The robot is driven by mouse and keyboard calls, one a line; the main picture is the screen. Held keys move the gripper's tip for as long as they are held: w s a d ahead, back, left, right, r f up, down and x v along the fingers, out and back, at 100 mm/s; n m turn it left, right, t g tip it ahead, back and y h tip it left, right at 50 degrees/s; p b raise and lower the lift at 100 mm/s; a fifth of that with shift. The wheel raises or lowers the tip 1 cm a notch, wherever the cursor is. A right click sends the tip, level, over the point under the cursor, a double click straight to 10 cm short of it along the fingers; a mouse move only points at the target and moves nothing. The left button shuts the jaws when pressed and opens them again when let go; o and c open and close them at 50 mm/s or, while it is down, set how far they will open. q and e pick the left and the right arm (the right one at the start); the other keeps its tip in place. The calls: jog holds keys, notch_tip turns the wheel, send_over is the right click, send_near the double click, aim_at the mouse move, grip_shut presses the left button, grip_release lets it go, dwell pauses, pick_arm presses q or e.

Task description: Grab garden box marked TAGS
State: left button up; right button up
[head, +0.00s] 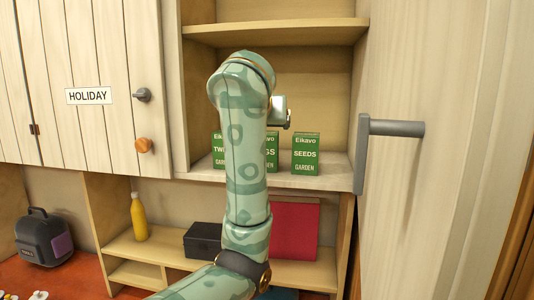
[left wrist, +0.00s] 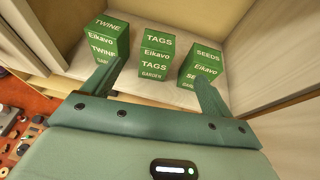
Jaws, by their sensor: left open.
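Three green boxes stand in a row on the cabinet's lower shelf. The TAGS box (left wrist: 157,53) is the middle one in the left wrist view, with the TWINE box (left wrist: 106,40) to its left and the SEEDS box (left wrist: 201,64) to its right. In the head view my arm covers most of the TAGS box (head: 272,151); the TWINE box (head: 217,150) is partly hidden and the SEEDS box (head: 305,154) is clear. My left gripper (left wrist: 156,78) is open and empty, its fingers spread before the TAGS box, apart from it. My right gripper is not in view.
The shelf (head: 335,176) has side walls and another shelf (head: 310,31) above. An open door with a grey handle (head: 395,128) stands at right. A HOLIDAY door (head: 88,96) is at left. Below are a yellow bottle (head: 139,218), a black box (head: 202,241) and a red panel (head: 296,230).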

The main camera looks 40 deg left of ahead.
pick_arm(q)
jog(key=x, duration=0.9)
jog(key=p+x, duration=0.1)
jog(key=x, duration=0.4)
jog(key=shift+w+a+f, duration=0.1)
jog(key=shift+a+f, duration=0.15)
jog(key=shift+f, duration=0.15)
jog(key=shift+d, duration=0.1)
jog(key=c, duration=1.1)
